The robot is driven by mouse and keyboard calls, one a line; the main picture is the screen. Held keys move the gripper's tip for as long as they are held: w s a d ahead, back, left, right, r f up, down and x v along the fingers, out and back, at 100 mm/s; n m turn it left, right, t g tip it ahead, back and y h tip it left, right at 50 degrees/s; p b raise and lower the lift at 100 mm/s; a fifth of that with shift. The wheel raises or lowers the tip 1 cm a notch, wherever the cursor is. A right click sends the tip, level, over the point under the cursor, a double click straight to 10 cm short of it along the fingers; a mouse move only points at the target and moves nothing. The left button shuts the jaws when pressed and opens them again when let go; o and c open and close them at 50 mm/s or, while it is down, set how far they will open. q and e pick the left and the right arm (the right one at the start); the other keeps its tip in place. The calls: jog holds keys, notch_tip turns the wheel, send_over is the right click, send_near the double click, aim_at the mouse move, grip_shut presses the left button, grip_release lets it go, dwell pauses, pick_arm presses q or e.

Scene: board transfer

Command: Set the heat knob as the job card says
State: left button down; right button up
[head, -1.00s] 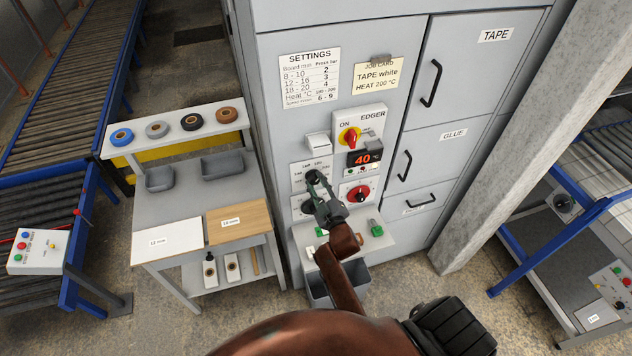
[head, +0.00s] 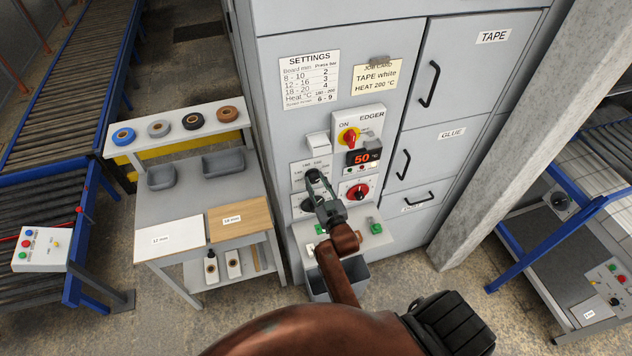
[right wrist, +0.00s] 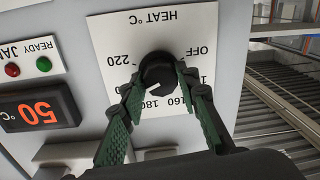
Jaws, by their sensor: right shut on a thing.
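The job card (head: 378,78) on the grey cabinet reads TAPE white, HEAT 200 °C. The right wrist view shows the gripper (right wrist: 163,90) shut on the heat knob (right wrist: 158,67), in front of the HEAT °C dial plate (right wrist: 200,25), seen upside down. The knob's white mark points to the lower left, between 180 and 220; a finger partly covers the figures there. My left gripper is out of view.
A settings sheet (head: 310,76) hangs above. A side table (head: 188,195) with boards stands at the left, a concrete pillar (head: 500,150) at the right.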

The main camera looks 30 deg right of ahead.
jog(key=shift+f, duration=0.1)
jog(key=o, duration=1.2)
jog(key=shift+c, duration=0.2)
notch_tip(320, 180, up, 10)
